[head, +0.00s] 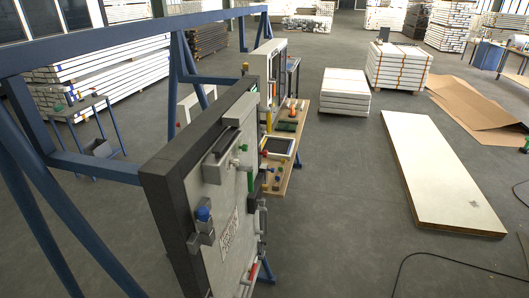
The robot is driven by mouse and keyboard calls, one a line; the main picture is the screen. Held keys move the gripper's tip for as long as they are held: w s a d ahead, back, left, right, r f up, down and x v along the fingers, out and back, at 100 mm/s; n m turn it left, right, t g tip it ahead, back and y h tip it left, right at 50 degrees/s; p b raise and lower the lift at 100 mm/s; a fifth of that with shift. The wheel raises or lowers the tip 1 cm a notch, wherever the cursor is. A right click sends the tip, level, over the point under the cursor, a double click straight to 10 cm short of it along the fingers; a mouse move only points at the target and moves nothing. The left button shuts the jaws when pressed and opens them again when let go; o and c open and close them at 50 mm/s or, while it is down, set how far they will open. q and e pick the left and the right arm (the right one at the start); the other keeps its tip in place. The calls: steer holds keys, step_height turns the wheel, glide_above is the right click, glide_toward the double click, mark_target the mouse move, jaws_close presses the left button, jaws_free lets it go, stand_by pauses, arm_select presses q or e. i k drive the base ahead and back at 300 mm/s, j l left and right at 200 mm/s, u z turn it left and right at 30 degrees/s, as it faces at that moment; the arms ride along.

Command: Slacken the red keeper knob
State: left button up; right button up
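A light grey panel with a thick dark edge (161,205) stands upright, seen at a steep angle. Its face carries a long dark handle (221,146), a blue knob (203,214) on a grey block, and a green part (250,181). A small red part (265,153) shows near the panel's far edge. I cannot tell whether it is the keeper knob or whether it sits on the panel or the shelf behind. Another small reddish part shows low on the panel, too small to make out. Neither of my grippers is in view.
A blue steel frame (120,45) holds the panel. Beyond it, a wooden shelf (297,122) carries a tablet (277,147) and small parts. A large pale board (437,170) lies on the floor at right. Cables lie at lower right. The floor between panel and board is clear.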

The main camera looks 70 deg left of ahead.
mark_target(264, 153)
steer(key=i+u, duration=0.15)
steer(key=u, duration=2.3)
steer(key=i+l+u, duration=0.1)
steer(key=l, duration=0.4)
steer(key=i+l+u, duration=0.1)
steer(key=l, duration=0.4)
steer(key=i+l+u, duration=0.15)
steer(key=l, duration=0.35)
steer(key=k, duration=0.05)
